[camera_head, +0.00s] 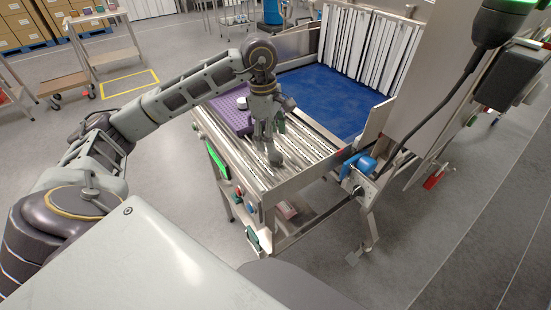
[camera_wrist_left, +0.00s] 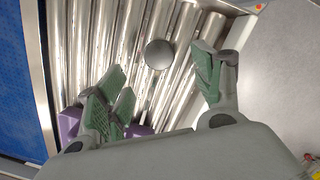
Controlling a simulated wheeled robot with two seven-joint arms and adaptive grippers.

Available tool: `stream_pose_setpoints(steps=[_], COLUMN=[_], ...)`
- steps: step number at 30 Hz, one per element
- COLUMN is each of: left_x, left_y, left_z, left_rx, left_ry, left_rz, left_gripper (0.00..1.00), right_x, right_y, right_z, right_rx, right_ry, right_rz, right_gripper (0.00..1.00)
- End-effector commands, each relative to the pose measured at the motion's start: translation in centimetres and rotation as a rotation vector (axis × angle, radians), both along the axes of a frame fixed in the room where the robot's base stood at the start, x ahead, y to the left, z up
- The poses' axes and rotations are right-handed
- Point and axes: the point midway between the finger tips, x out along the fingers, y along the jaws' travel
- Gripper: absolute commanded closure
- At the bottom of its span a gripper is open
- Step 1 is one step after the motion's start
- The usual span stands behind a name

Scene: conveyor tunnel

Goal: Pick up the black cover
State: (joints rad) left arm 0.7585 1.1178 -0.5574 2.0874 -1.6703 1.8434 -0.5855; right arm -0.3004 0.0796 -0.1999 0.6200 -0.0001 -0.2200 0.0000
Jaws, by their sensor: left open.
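The black cover (camera_wrist_left: 159,54) is a small round dark-grey disc lying on the metal rollers in the left wrist view. My left gripper (camera_head: 270,138) points down over the roller conveyor. In the left wrist view its green-padded fingers (camera_wrist_left: 160,88) are spread wide, with nothing between them. The disc lies beyond the fingertips, in line with the gap and apart from them. My right gripper is not in view.
The roller conveyor (camera_head: 210,122) has metal side rails. A purple tray (camera_head: 225,112) with a pale round item (camera_head: 242,102) lies on it, left of my gripper. A blue belt (camera_head: 325,98) leads to a strip curtain (camera_head: 365,50). The rollers around the disc are clear.

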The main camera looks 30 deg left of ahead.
Motion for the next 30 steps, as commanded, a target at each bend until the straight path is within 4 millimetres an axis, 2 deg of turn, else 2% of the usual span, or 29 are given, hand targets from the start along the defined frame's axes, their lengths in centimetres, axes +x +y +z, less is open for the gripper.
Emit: stream_pose_setpoints(steps=[7,23,30], left_x=[0.0,0.1,0.1], left_y=[-0.2,-0.3,-0.5], left_z=[-2.2,-2.7,-4.1], left_rx=[0.001,0.0,0.0], left_ry=[0.002,0.001,0.003], left_rz=[0.0,0.0,0.0], left_gripper=[0.33,0.33,0.33], right_x=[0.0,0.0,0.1], right_y=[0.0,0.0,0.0], right_z=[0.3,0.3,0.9], right_rx=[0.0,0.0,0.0], right_ry=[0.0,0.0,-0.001], right_rz=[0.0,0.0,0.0], right_gripper=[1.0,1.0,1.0])
